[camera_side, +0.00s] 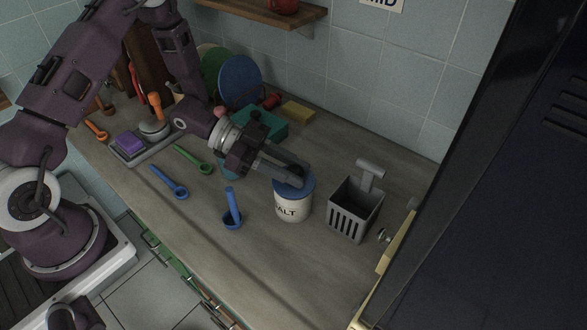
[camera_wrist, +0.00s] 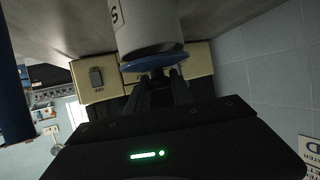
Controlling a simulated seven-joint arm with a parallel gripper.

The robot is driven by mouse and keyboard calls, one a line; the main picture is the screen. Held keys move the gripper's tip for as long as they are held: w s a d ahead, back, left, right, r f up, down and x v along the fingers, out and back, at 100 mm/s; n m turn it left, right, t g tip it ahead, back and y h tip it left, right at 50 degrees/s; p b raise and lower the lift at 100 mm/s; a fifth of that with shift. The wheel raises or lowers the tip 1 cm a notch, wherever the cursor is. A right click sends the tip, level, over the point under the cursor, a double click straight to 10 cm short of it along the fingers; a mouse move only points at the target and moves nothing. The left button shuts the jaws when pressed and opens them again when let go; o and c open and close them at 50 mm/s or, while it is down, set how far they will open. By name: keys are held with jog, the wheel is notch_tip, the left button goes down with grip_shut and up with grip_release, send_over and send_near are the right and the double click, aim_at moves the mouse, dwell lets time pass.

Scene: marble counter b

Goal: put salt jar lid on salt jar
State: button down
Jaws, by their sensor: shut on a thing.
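The salt jar (camera_side: 292,208) is a white jar with dark lettering, standing upright on the counter right of centre. Its blue lid (camera_side: 306,186) is at the top of the jar, partly covered by my gripper. My gripper (camera_side: 296,180) reaches down from the left and is shut on the lid. In the wrist view the blue lid (camera_wrist: 152,62) sits between my fingertips (camera_wrist: 160,74) and against the jar's mouth (camera_wrist: 150,35). I cannot tell whether the lid is fully seated.
A grey slotted holder (camera_side: 352,212) stands close to the right of the jar. A teal box (camera_side: 262,127) and yellow sponge (camera_side: 298,112) lie behind. The front counter is clear.

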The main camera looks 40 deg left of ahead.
jog(key=shift+f, duration=0.55)
jog(key=c, duration=1.1)
grip_release()
